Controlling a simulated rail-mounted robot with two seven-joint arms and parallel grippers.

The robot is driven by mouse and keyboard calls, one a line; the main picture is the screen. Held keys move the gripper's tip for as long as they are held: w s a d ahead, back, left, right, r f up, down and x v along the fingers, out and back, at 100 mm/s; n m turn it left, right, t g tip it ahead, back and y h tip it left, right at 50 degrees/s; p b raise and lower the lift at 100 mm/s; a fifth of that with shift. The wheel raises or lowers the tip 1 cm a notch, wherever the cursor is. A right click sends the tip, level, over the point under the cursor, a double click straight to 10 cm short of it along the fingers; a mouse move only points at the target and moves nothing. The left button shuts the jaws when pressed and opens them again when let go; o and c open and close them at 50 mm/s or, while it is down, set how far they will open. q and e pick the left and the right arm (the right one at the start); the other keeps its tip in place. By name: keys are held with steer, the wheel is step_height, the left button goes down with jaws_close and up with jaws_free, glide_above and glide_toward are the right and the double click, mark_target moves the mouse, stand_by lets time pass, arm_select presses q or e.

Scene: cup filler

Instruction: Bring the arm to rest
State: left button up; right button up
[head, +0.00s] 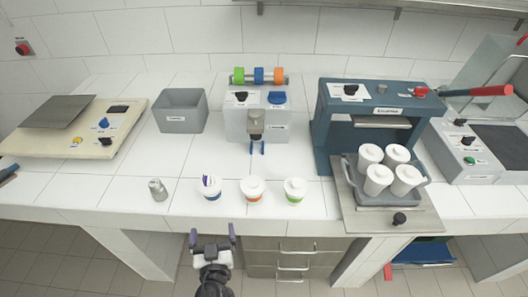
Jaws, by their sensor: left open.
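My left gripper (212,240) is in the lower middle of the head view, in front of the counter's front edge. Its two purple fingers stand apart, with nothing between them. My right gripper is not in view. Three white cups stand in a row on the counter behind the gripper: a blue-banded cup (210,188), an orange-banded cup (252,189) and a green-banded cup (295,191). The gripper is apart from them all.
A small metal cylinder (158,190) stands left of the cups. Behind are a grey bin (181,111) and a filler machine (255,118). At right, a blue machine (371,108) has a tray (352,172) of several white cups before it. Drawers (293,258) lie under the counter.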

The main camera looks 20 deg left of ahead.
arm_select(q)
steer(key=s+d+f+m+g+h, duration=0.2)
steer(key=s+f+m+g+h, duration=0.3)
steer(key=s, duration=0.5)
steer(key=s+d+f+m+g+h, duration=0.3)
steer(key=s+f+g+h, duration=0.25)
steer(key=s, duration=0.45)
step_height(320, 180, up, 39)
steer(key=s+g+p, duration=0.1)
steer(key=p, duration=3.7)
steer(key=shift+f+y, duration=0.2)
steer(key=shift+y, duration=0.15)
steer(key=shift+a, duration=0.1)
